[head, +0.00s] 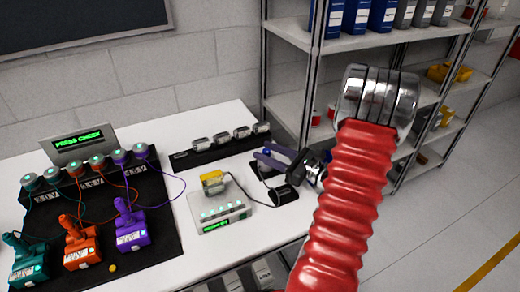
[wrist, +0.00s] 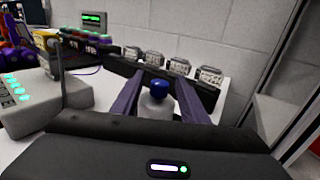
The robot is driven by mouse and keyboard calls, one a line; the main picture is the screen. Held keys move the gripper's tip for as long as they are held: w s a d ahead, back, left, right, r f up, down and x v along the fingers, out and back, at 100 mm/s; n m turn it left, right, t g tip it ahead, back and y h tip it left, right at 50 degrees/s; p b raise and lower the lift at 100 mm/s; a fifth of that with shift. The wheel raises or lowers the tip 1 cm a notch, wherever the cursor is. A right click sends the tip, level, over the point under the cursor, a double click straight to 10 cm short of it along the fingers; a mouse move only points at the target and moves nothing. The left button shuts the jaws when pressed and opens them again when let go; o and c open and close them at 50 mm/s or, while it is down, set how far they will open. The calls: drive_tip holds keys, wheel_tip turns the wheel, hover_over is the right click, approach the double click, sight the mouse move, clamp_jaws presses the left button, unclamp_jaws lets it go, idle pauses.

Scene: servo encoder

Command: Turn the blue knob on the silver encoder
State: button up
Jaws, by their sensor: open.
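In the wrist view, the blue knob (wrist: 157,88) tops a pale silver encoder (wrist: 156,104) standing upright between my purple fingers. My gripper (wrist: 159,79) is open, with a finger on either side of the knob and a visible gap at each side. The encoder's lower part is hidden by the dark gripper body.
A black rack (head: 215,150) with several silver units stands behind. A white box (head: 219,214) with a green display, topped by a yellow part (head: 212,183), sits to the left. Colored handheld tools lie on a black mat (head: 160,240). A metal shelf (head: 345,43) stands behind on the right.

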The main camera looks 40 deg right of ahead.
drive_tip(key=v, duration=0.9)
drive_tip(key=shift+s, duration=0.3)
idle(0.3)
